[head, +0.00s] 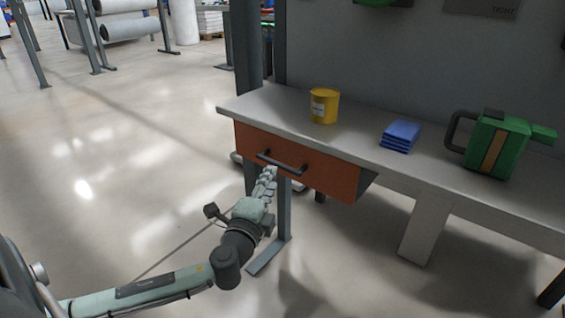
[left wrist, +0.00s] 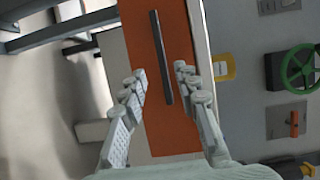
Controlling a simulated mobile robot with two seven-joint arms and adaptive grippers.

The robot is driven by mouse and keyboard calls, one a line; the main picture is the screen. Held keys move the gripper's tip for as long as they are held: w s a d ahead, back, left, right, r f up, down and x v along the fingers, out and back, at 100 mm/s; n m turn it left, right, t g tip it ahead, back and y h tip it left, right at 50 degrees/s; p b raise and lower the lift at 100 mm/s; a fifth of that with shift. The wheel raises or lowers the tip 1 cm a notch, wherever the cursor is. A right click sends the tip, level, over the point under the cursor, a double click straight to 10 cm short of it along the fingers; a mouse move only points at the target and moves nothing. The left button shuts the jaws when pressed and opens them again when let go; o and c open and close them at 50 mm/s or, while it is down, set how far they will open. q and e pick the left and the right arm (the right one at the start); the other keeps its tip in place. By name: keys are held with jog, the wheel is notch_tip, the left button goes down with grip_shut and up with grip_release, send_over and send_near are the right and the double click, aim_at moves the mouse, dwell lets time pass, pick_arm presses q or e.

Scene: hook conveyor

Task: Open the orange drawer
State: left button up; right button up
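The orange drawer (head: 310,165) is under the left end of the workbench, and its front looks flush with the bench. Its dark bar handle (head: 281,162) runs across the front; in the left wrist view the handle (left wrist: 161,58) stands nearly upright on the orange drawer front (left wrist: 148,130). My left gripper (head: 271,172) is just below and in front of the handle. In the left wrist view its fingers (left wrist: 160,75) are spread apart, with the handle's lower end between them and no clear contact. My right gripper is not in view.
On the grey workbench (head: 275,104) stand a yellow canister (head: 324,106), folded blue cloths (head: 400,136) and a green watering can (head: 495,145). A bench leg (head: 284,210) stands below the drawer. The floor to the left is open.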

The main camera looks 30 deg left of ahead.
aim_at(278, 162)
pick_arm(q)
jog(key=x, duration=0.7)
jog(key=shift+a+r+p, duration=0.1)
jog(key=shift+p, duration=0.25)
jog(key=shift+w, duration=0.15)
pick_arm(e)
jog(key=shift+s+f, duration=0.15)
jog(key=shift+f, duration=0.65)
pick_arm(q)
jog(key=shift+c, duration=0.6)
grip_shut()
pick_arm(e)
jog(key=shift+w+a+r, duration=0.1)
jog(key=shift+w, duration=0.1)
